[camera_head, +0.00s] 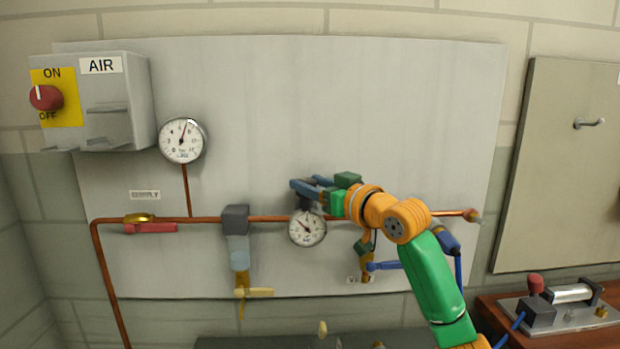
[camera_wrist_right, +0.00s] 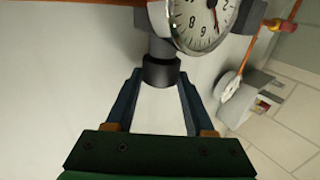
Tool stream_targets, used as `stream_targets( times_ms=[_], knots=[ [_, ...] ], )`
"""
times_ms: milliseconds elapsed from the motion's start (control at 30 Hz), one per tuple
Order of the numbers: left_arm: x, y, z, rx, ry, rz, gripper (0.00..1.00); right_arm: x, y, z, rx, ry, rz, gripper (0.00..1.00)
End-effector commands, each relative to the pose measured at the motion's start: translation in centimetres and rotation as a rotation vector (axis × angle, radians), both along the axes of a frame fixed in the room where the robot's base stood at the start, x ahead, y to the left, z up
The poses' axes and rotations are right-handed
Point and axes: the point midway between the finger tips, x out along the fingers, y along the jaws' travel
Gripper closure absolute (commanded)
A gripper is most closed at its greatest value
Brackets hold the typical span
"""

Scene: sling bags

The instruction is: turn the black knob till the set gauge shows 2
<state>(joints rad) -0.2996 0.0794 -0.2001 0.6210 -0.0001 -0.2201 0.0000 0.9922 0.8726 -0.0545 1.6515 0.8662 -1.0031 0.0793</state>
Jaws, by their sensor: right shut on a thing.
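The set gauge (camera_head: 307,228) is the small white dial on the copper pipe at the middle of the panel. Its needle points up and left, near 4, but I cannot read it exactly. It also shows in the right wrist view (camera_wrist_right: 205,20), cut by the top edge. The black knob (camera_wrist_right: 160,70) stands beside the gauge, between the fingertips of my right gripper (camera_wrist_right: 160,82). In the head view this gripper (camera_head: 308,190) reaches in from the right, just above the gauge, and partly hides the knob. My left gripper is out of view.
A larger gauge (camera_head: 182,140) stands at the upper left beside the AIR box (camera_head: 120,95) with its red switch (camera_head: 46,97). A red-handled valve (camera_head: 150,227) and a grey filter unit (camera_head: 237,250) sit left on the pipe. The upper panel (camera_head: 320,100) is bare.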

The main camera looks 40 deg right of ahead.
Motion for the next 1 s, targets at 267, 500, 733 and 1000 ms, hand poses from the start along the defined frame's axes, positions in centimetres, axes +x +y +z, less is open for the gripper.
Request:
stream_targets(
  times_ms=[267,500,733,1000],
  knots=[
    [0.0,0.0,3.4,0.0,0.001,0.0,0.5,0.2,-0.6,0.2,0.013,0.018,0.242,1.0],
    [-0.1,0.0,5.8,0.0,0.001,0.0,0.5,0.3,-0.9,0.4,0.014,0.015,0.415,1.0],
    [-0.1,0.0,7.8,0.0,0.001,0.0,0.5,0.4,-1.3,0.4,0.008,0.012,0.518,1.0],
    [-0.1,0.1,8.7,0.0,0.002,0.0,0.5,0.3,-0.9,0.1,0.005,0.002,0.584,1.0]
  ],
)
